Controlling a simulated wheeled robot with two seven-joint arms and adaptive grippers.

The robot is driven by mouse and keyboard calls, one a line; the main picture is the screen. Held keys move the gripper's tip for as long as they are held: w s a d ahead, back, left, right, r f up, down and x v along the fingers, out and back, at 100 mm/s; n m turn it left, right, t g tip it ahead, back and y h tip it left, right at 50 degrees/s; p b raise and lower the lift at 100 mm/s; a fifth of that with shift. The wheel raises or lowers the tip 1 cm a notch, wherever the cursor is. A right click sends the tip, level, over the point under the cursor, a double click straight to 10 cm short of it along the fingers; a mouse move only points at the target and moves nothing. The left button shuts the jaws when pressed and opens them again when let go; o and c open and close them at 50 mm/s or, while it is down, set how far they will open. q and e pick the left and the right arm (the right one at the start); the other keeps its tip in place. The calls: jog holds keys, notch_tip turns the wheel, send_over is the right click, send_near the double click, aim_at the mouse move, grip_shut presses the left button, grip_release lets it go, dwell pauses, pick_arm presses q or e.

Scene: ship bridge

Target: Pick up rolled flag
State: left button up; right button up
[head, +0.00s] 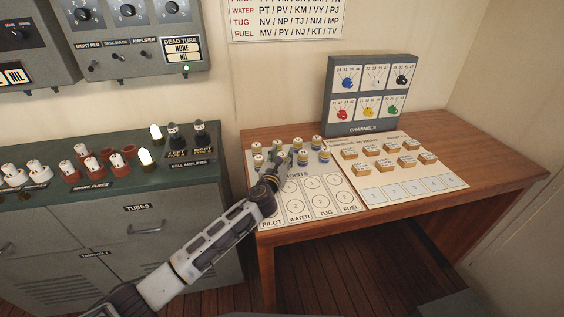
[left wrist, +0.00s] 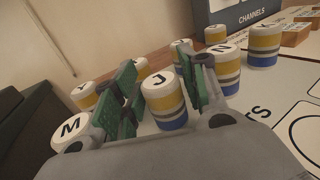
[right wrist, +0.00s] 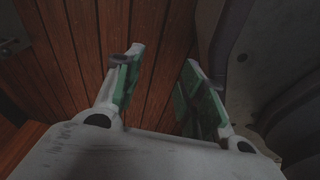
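The rolled flags are short upright cylinders with lettered white tops and coloured bands, standing in a group on the hoists sheet (head: 336,205). My left gripper (head: 288,163) reaches down into the group. In the left wrist view its two green-padded fingers (left wrist: 160,82) are apart, one on each side of the flag marked J (left wrist: 164,100), which has yellow, grey and blue bands and stands on the sheet. Whether the pads touch it I cannot tell. The flag marked M (left wrist: 71,131) is outside the left finger; the flag marked N (left wrist: 224,66) is outside the right. My right gripper (right wrist: 160,75) is open and empty above the wooden floor.
The wooden desk (head: 490,165) also bears a sheet with several wooden blocks (head: 386,165) and the channels panel (head: 367,95) at the back. A grey cabinet (head: 130,225) with bulbs and fuses stands at left. Neighbouring flags crowd the left fingers closely.

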aim_at(282, 154)
pick_arm(q)
jog(key=c, duration=0.5)
jog(key=shift+r, duration=0.1)
pick_arm(e)
jog(key=shift+w+r, duration=0.1)
pick_arm(q)
jog(key=shift+r, duration=0.45)
notch_tip(282, 154, up, 8)
jog(key=p, duration=0.2)
jog(key=shift+f+p, duration=0.15)
jog(key=shift+p, duration=0.15)
jog(key=shift+r, duration=0.65)
pick_arm(e)
jog(key=s+d, duration=0.2)
jog(key=s, duration=0.3)
jog(key=shift+s+d+f, duration=0.25)
jog(key=shift+d+f, duration=0.1)
jog(key=shift+d, duration=0.05)
